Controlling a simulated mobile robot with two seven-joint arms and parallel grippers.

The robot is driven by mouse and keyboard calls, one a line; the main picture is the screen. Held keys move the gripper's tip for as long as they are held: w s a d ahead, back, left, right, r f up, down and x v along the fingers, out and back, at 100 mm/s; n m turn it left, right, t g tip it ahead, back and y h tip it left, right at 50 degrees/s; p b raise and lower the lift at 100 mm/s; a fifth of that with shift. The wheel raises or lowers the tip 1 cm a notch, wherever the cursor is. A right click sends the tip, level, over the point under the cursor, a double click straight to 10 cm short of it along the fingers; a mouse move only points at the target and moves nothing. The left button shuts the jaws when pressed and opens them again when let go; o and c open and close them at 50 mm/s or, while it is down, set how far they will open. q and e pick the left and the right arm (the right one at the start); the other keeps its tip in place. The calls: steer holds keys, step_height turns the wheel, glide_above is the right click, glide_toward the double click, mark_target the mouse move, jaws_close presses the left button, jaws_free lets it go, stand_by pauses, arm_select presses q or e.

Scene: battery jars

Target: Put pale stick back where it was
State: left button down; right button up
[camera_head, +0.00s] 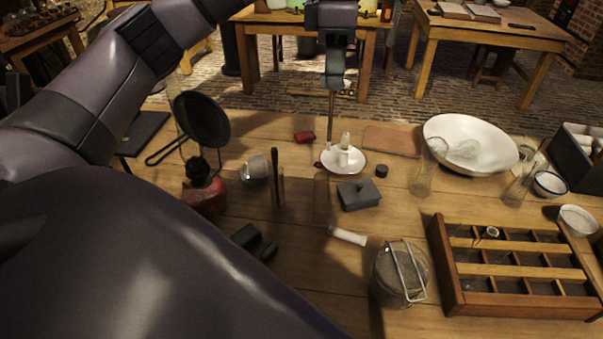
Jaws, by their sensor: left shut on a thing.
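My left gripper (334,84) points down over the back of the table. It is shut on a thin stick (331,116), which hangs upright below the fingers, light brown in this light. The stick's lower end is near the back left rim of a white saucer (328,163); I cannot tell whether it touches anything. A short pale candle-like piece (344,156) stands on the saucer. A clear glass vessel (322,197) stands in front of the saucer, its outline faint. My right gripper is not in view.
A grey lidded box (359,195), a white roll (347,236) and a wire-handled jar (401,275) stand in front. A wooden compartment tray (447,270) and large white bowl (440,130) are right. A round dark pan (201,119) and a dark upright rod (275,180) are left.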

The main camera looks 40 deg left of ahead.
arm_select(q)
steer(key=shift+s+a, duration=0.15)
steer(key=shift+a, duration=0.05)
steer(key=shift+a+f, duration=0.1)
step_height(320, 180, down, 20)
steer(key=b, duration=0.3)
steer(key=shift+r, duration=0.2)
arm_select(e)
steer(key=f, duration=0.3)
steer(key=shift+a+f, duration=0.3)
arm_select(q)
steer(key=shift+b, duration=0.35)
steer(key=shift+f, duration=0.2)
steer(key=c, duration=1.1)
jaws_free()
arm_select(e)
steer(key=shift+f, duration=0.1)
